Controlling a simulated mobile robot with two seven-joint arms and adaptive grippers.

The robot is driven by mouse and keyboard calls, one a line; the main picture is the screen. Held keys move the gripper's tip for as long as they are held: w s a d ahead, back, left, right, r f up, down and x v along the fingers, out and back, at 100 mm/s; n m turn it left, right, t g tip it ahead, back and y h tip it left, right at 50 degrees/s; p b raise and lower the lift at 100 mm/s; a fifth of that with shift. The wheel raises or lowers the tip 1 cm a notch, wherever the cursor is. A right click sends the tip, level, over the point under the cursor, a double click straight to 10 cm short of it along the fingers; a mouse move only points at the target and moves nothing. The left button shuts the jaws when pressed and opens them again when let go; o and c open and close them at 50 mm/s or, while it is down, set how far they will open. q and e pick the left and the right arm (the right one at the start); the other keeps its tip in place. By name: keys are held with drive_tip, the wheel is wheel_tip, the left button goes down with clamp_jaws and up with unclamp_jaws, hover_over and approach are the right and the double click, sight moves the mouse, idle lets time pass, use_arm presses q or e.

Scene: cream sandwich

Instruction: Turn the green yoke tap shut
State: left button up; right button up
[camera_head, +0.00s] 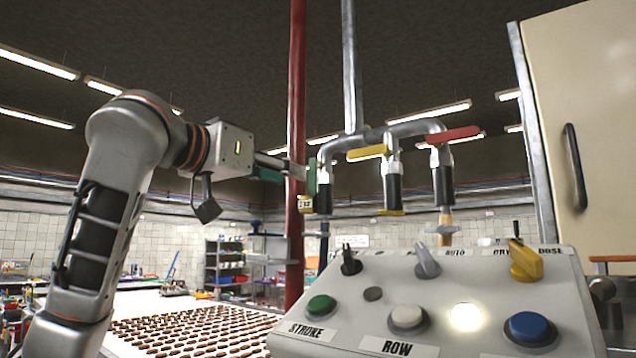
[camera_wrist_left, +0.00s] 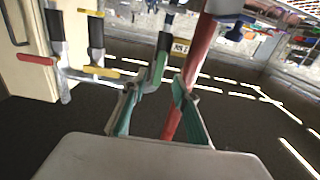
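The green yoke tap (camera_head: 311,177) is the left one of three taps on a grey overhead pipe. In the head view its green handle shows narrow, beside the fingertips of my left gripper (camera_head: 297,170). In the left wrist view the green handle (camera_wrist_left: 157,69) reaches into the space between the two spread fingers of my left gripper (camera_wrist_left: 154,88), nearer the left finger. The fingers are open; I see no grip on the handle, and light contact cannot be told. A small tag (camera_head: 305,203) hangs by this tap. My right gripper is not in view.
A red upright pole (camera_head: 295,90) stands close to my left fingers. The yellow tap (camera_head: 367,152) and red tap (camera_head: 454,136) are to the right. A control panel (camera_head: 455,285) with buttons is below, and a pale cabinet (camera_head: 585,110) stands at right.

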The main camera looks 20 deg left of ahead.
sight(312, 180)
use_arm(q)
drive_tip(key=p+x, duration=0.2)
drive_tip(key=x, duration=0.4)
drive_tip(key=shift+w+r, duration=0.15)
drive_tip(key=shift+w, duration=0.2)
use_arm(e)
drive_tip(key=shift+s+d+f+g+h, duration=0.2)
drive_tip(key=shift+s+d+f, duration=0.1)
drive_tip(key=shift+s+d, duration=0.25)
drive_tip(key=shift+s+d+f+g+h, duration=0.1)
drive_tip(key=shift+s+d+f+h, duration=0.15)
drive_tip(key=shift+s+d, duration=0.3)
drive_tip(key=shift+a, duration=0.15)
use_arm(q)
drive_tip(key=shift+c, duration=0.3)
clamp_jaws()
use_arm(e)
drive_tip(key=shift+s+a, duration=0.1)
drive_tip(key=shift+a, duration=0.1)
